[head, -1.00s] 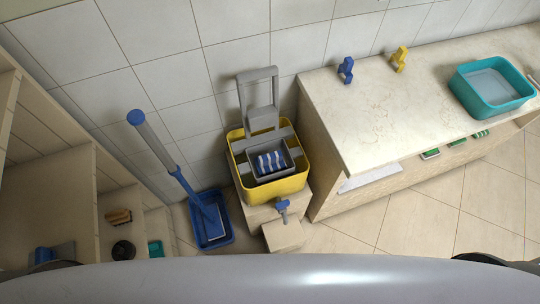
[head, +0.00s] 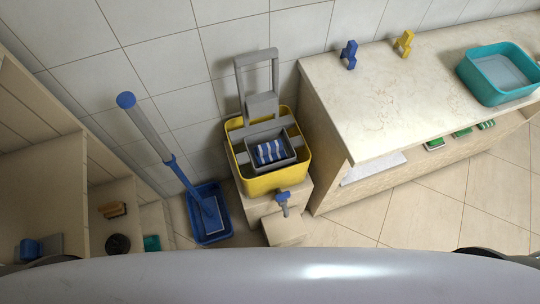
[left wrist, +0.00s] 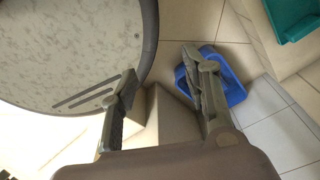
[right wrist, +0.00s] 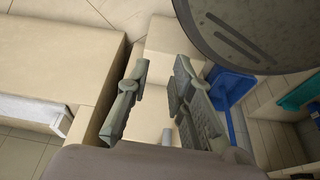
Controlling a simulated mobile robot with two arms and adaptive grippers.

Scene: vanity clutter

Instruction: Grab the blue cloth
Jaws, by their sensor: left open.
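A blue-and-white striped cloth (head: 270,152) lies in the grey inner tray (head: 290,148) of a yellow bucket (head: 275,182) in the head view. The bucket has a tall grey handle frame and stands against the tiled wall. My left gripper (left wrist: 160,62) is open and empty in the left wrist view, its fingers apart above the floor. My right gripper (right wrist: 161,62) is open and empty in the right wrist view, above pale box-like surfaces. The cloth shows in neither wrist view, and neither gripper shows in the head view.
A blue dustpan (head: 210,228) with a long-handled tool stands left of the bucket. A shelf unit (head: 60,175) is at the left. A counter (head: 400,100) at the right holds a teal basin (head: 498,88) and blue (head: 349,55) and yellow (head: 403,44) items.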

